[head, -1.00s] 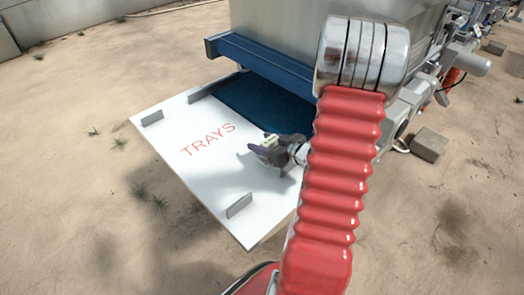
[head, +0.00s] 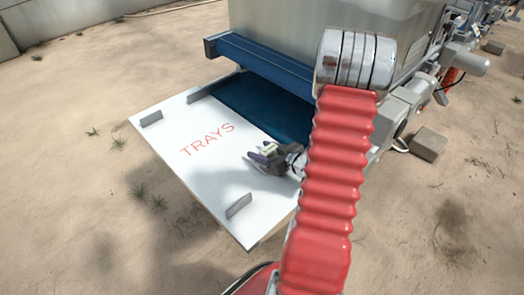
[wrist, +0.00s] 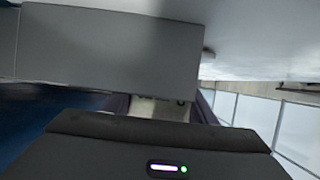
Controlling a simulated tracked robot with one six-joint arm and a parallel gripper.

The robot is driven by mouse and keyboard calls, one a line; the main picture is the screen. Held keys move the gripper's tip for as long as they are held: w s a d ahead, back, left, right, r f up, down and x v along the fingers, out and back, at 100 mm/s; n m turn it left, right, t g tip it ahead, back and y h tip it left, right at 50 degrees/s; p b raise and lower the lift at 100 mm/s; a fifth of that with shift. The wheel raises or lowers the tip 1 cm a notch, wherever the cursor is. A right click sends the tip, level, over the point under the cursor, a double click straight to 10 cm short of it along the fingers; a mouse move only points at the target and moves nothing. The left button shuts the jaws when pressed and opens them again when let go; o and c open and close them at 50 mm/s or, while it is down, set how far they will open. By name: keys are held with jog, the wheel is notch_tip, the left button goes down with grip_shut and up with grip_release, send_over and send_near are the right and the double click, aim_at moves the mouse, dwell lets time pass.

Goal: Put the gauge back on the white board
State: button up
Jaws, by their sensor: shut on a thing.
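The white board (head: 220,190) with red "TRAYS" lettering lies flat in front of the machine in the head view. My gripper (head: 262,153) is over its right part, near the blue bed, fingers pointing left. It is shut on a small pale thing, seemingly the gauge (head: 270,147). In the wrist view the pale gauge (wrist: 160,108) shows between the dark fingers, with small dark marks on it. Much of it is hidden by the gripper body and a large grey face. I cannot tell whether the gauge touches the board.
Small grey upright plates stand on the board: one front right (head: 239,206), one at left (head: 151,119) and one at the back (head: 195,97). The dark blue bed (head: 262,105) and a blue beam (head: 262,67) lie behind.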

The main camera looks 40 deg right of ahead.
jog(key=o, duration=1.3)
jog(key=shift+f, duration=0.1)
jog(key=shift+c, duration=0.2)
jog(key=shift+s+r, duration=0.35)
jog(key=shift+s, duration=0.15)
jog(key=v, duration=1.1)
